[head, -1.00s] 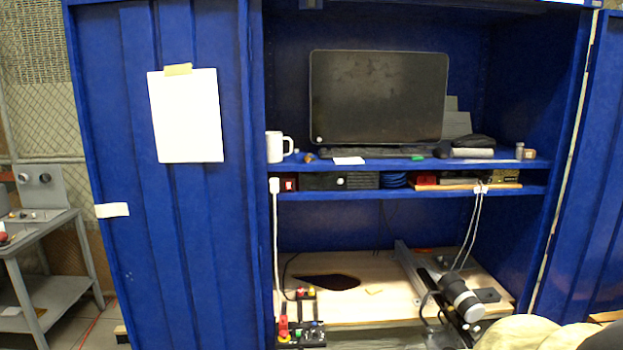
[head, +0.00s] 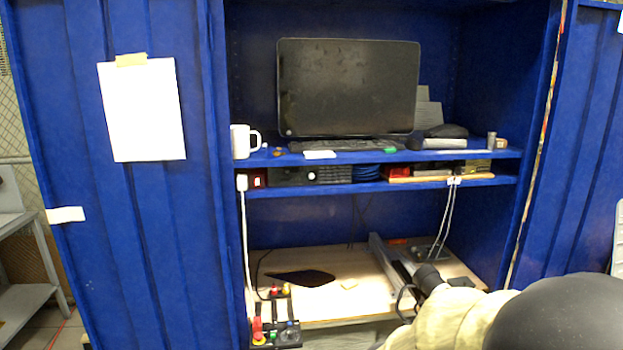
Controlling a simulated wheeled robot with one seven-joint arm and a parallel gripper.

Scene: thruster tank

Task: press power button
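Several button-like parts show, and I cannot tell which one is the power button. A control box (head: 277,331) with a red knob and small coloured knobs stands at the front left of the wooden bench. A white round button (head: 311,175) sits on the front of a black unit on the narrow shelf. A small white dot (head: 288,132) marks the monitor's lower left corner. My beige and black arm fills the lower right. I cannot make out my gripper's fingers in this view.
The blue cabinet holds a monitor (head: 347,90) and a white mug (head: 243,142) on its upper shelf. A dark cylinder (head: 428,278) and a metal rail (head: 385,262) are partly behind my arm. The left door (head: 120,220) stands open. White cables hang from the narrow shelf.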

